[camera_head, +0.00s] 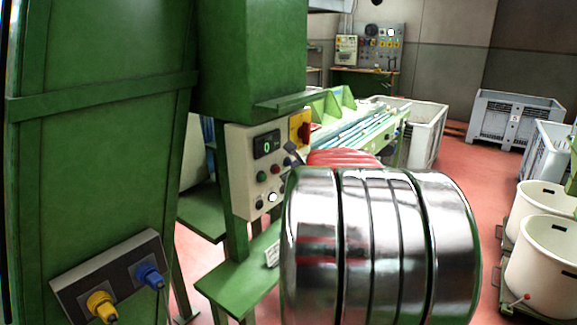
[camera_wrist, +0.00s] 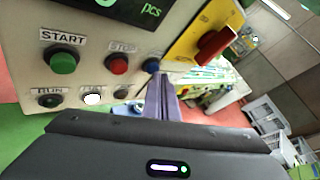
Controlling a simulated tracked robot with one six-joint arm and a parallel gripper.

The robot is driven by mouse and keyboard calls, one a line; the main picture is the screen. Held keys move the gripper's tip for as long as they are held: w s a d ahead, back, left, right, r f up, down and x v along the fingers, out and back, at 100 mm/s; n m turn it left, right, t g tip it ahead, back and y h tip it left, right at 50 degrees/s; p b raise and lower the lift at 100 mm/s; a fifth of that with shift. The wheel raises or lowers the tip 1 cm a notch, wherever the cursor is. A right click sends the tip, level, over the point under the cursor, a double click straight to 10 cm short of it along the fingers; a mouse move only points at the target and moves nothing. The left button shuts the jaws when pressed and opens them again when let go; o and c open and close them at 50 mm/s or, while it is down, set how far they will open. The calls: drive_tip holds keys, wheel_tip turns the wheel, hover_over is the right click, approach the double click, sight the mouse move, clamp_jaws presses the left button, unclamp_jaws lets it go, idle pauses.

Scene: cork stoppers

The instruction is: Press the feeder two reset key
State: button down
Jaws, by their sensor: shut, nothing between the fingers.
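The cream control panel (camera_head: 240,160) stands on the green machine, with a dark display (camera_head: 266,144) above its buttons. In the wrist view the upper row has a green button (camera_wrist: 62,61) labelled START, a red button (camera_wrist: 117,64) labelled STOP and a blue button (camera_wrist: 151,65) whose label I cannot read. I cannot tell which key is the feeder two reset. My gripper (camera_wrist: 162,80) is shut and empty, its tips close to the blue button. Whether they touch it I cannot tell. In the head view my gripper (camera_head: 292,152) is at the panel's right side.
The lower row has a dark green lamp (camera_wrist: 49,100), a lit white one (camera_wrist: 93,98) and a dark one (camera_wrist: 122,94). A red rotary switch on a yellow plate (camera_head: 295,128) sits right of the display. White tubs (camera_head: 545,245) and grey crates (camera_head: 510,118) stand at the right.

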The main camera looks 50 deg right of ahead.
idle(0.6)
drive_tip(key=shift+s+d, duration=0.1)
drive_tip(key=shift+s, duration=0.65)
drive_tip(key=shift+s, duration=0.1)
drive_tip(key=s, duration=0.4)
drive_tip(key=shift+s+d, duration=0.2)
drive_tip(key=shift+s, duration=0.2)
idle(0.7)
